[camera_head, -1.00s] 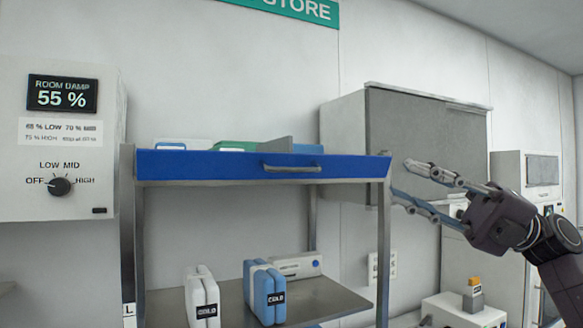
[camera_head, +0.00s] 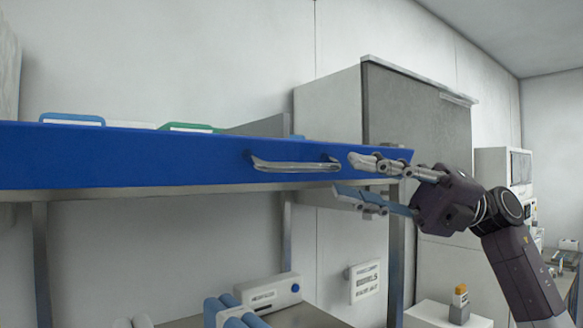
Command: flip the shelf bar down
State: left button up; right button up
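The shelf bar is a long blue panel (camera_head: 130,160) across the front of the upper shelf, standing upright. A metal handle (camera_head: 295,163) is fixed to its face, right of the middle of the picture. My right gripper (camera_head: 345,175) comes in from the right with its fingers apart, one above the other. The upper finger is in front of the blue panel, close to the right end of the handle. The lower finger is below the panel's bottom edge. No contact with the handle can be made out. My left gripper is not in view.
Blue-edged and green boxes (camera_head: 190,127) show behind the bar on the upper shelf. On the lower shelf are blue packs (camera_head: 225,312) and a white device (camera_head: 270,290). A grey-doored cabinet (camera_head: 415,120) stands behind my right arm. A small bottle (camera_head: 460,303) stands low at right.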

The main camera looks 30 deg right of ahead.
aim_at(320, 168)
jog(key=shift+s+a+r, duration=0.3)
jog(key=shift+a, duration=0.25)
jog(key=x, duration=0.1)
jog(key=p+x, duration=0.1)
jog(key=x, duration=0.1)
jog(key=shift+s+a+r+p, duration=0.15)
jog(key=shift+s+a+p, duration=0.05)
jog(key=shift+a+p, duration=0.25)
jog(key=shift+w+a+r+p, duration=0.15)
jog(key=shift+w+a+p, duration=0.4)
jog(key=shift+a, duration=0.55)
jog(key=shift+w+a, duration=0.3)
jog(key=shift+a, duration=0.15)
jog(key=shift+c, duration=1)
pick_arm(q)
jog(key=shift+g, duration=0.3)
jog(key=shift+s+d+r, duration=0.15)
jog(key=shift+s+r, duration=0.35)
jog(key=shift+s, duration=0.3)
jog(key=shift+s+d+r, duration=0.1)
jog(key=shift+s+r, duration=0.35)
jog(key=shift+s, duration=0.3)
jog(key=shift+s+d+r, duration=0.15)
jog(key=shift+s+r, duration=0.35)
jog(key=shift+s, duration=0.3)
pick_arm(e)
grip_shut()
